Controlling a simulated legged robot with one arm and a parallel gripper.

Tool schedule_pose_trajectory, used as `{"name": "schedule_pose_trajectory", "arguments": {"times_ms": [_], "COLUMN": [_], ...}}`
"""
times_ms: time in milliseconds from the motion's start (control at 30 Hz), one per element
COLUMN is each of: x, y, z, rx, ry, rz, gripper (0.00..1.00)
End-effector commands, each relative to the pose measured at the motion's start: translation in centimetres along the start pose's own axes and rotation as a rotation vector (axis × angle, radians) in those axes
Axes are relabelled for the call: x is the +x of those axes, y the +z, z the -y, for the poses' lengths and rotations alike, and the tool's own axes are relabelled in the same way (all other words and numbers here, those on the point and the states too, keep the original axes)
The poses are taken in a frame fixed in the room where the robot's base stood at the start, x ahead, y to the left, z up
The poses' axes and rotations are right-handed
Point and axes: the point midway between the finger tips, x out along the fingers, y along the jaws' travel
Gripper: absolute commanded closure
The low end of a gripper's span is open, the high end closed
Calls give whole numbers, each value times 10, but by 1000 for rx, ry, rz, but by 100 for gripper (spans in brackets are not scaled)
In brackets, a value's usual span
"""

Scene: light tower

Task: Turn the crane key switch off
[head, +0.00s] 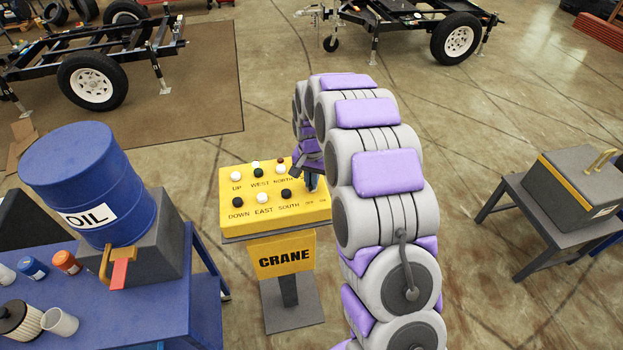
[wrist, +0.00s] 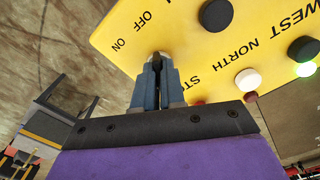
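The yellow crane control panel (head: 262,212) stands on a post in the middle of the head view. It fills the upper right of the wrist view (wrist: 195,45). My gripper (head: 311,181) is at the panel's right side, mostly hidden behind my arm links in the head view. In the wrist view the blue-grey fingers of my gripper (wrist: 159,72) are close together, with their tips around the small dark key switch (wrist: 159,57) beside the OFF and ON labels. The fingers largely hide the key, so its exact angle cannot be told.
A white button (wrist: 248,79) and dark buttons (wrist: 216,14) lie near the fingers; another button glows green (wrist: 304,69). A blue table with an oil drum (head: 88,180) stands left of the panel. A grey table (head: 560,205) stands at the right, with open floor between.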

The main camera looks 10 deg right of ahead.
Motion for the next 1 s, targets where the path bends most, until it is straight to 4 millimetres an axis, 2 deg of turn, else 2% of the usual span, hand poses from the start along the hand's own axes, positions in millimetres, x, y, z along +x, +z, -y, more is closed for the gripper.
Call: {"name": "schedule_pose_trajectory", "arguments": {"times_ms": [567,767,1000], "x": [-1,-2,-3], "y": [0,-1,-1], "z": [1,1,1], "rx": [-32,-131,-334], "ry": [-2,-3,-2], "rz": [-1,-2,-2], "gripper": [100,100,100]}}
